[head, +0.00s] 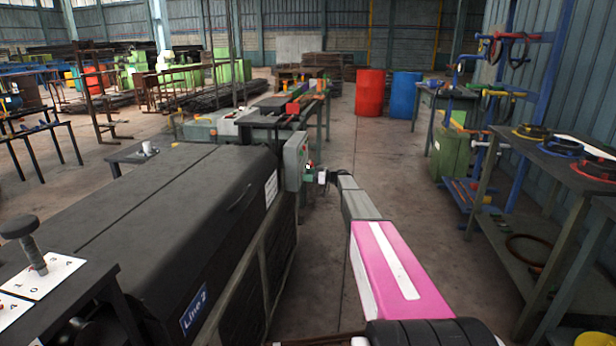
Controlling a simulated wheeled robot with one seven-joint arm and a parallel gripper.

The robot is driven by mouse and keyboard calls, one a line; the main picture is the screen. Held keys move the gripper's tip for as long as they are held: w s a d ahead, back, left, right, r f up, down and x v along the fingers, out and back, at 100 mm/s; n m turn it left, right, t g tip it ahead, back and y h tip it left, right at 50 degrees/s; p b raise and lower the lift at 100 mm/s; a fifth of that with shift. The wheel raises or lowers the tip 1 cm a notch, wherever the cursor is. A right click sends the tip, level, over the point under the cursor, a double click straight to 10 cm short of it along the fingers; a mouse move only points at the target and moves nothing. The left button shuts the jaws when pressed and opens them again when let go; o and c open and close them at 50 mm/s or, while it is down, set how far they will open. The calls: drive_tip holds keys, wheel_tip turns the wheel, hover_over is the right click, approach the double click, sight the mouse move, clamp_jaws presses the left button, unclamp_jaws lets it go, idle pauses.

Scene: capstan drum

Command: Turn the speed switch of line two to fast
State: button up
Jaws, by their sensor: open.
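The long dark machine housing (165,205) carries a blue plate reading "Line 2" (194,309). A grey control box (295,160) is mounted at its far right end, with its face turned mostly away from me. Small red and green parts show at the box's right side, too small to identify. A black-knobbed lever (35,245) stands by white marked plates (40,277) at the near left. I cannot tell which control is the speed switch or its setting. My pink and grey arm reaches forward, and my gripper (313,174) is open, close to the box's right side; contact is unclear.
A dark workbench (553,155) with coiled rings stands along the right. Red (369,93) and blue (404,95) drums stand farther back. More machinery continues beyond the box. The concrete aisle (390,165) between the machine and the right bench is mostly clear.

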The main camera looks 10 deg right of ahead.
drive_tip(key=c, duration=0.9)
drive_tip(key=shift+m, duration=0.4)
drive_tip(key=m, duration=0.3)
drive_tip(key=shift+m, duration=0.4)
drive_tip(key=m, duration=1.3)
drive_tip(key=shift+m, duration=0.3)
